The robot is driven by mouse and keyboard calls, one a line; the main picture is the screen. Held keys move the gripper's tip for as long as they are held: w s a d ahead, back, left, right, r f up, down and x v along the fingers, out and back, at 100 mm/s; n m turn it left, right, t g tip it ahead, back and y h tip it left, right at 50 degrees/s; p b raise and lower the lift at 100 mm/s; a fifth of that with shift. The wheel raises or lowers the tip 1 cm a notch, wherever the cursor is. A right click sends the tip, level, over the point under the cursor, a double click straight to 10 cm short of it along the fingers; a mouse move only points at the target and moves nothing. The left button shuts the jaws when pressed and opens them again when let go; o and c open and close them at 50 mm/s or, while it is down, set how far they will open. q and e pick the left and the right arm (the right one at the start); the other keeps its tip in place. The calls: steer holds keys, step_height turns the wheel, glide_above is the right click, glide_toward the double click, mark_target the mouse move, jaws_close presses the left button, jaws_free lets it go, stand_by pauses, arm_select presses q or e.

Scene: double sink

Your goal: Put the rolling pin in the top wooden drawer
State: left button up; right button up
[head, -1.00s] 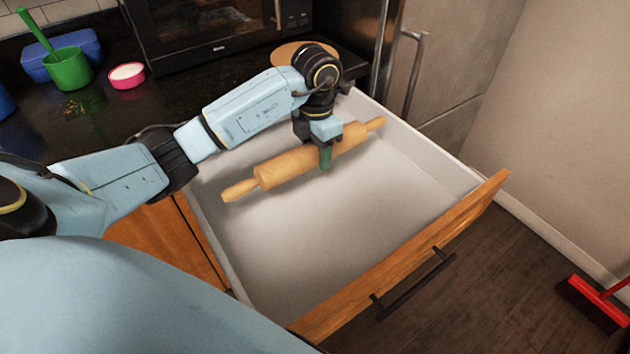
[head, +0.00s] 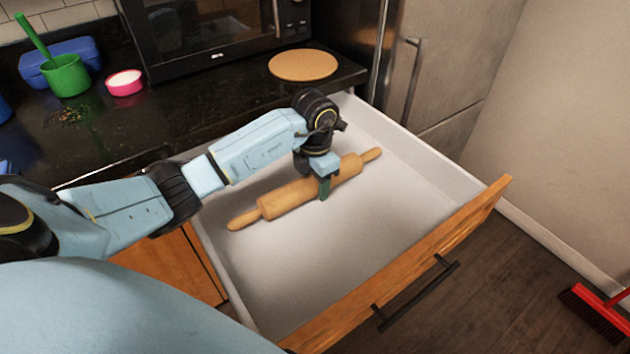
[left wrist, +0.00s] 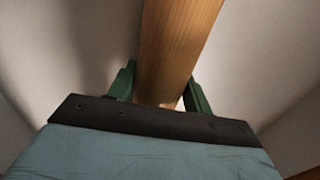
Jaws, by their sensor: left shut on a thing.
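The wooden rolling pin (head: 290,198) is inside the open wooden drawer (head: 400,262), lying slantwise low over its pale floor. I cannot tell whether it touches the floor. My left gripper (head: 324,188) is shut around the pin's barrel, right of its middle, reaching down from above. In the left wrist view the pin (left wrist: 180,45) runs between the two green fingers (left wrist: 160,88). The drawer is pulled far out, with a white interior and a dark bar handle (head: 415,292). My right gripper is not in view.
The dark counter (head: 100,140) behind the drawer holds a green pot (head: 68,76), a pink bowl (head: 125,82), a blue container (head: 60,60), a round board (head: 303,65) and a microwave (head: 210,35). A red broom (head: 598,310) is on the floor at right. The drawer's front half is empty.

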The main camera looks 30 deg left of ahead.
arm_select(q)
steer(key=o, duration=1.4)
steer(key=shift+c, duration=0.2)
steer(key=shift+r, duration=0.15)
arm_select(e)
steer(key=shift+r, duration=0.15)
arm_select(q)
step_height(320, 180, up, 12)
steer(key=shift+f+p, duration=0.1)
steer(key=shift+p, duration=1.15)
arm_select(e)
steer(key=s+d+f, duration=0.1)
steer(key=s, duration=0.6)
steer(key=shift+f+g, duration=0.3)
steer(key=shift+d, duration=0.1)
